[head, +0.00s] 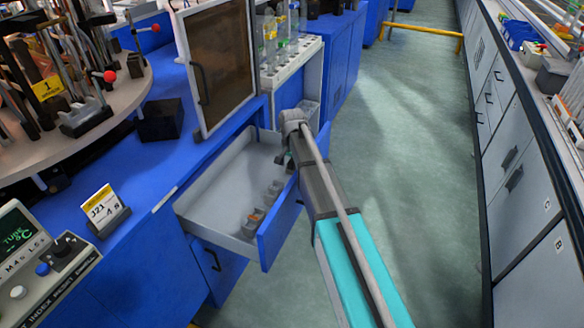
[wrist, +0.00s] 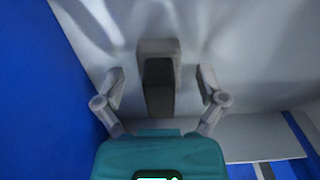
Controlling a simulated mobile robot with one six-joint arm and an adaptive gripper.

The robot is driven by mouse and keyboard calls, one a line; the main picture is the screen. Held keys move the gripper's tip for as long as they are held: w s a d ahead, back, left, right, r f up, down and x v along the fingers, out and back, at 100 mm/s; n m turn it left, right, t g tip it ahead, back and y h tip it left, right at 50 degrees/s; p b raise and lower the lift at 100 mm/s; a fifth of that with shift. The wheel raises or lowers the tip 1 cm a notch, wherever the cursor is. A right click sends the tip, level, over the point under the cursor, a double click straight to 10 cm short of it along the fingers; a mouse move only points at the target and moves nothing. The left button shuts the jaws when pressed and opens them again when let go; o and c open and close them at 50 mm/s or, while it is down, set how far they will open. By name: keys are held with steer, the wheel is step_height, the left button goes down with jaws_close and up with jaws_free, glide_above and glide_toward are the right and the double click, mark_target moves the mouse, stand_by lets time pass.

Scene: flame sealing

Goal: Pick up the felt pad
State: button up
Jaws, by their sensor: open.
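In the wrist view, a dark block (wrist: 159,92) with a lighter grey piece (wrist: 158,47) at its far end lies between my fingers; it may be the felt pad, but I cannot tell for sure. My gripper (wrist: 161,78) is open, one finger on each side of it, with gaps showing on both sides. In the head view, my gripper (head: 284,158) is over the right part of the open drawer (head: 215,187), mostly hidden by my arm. Small grey and orange-brown pieces (head: 256,215) lie in a row along the drawer's front side.
The drawer's blue front (head: 278,232) and pale walls stand close around my gripper. A dark-windowed door panel (head: 218,65) stands above the drawer. A white rack with bottles (head: 290,58) is behind it. The green floor (head: 400,150) to the right is clear.

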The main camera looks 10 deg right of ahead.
jaws_close()
stand_by(0.5)
steer(key=shift+r, duration=0.15)
step_height(320, 180, up, 10)
steer(key=p, duration=1)
stand_by(0.6)
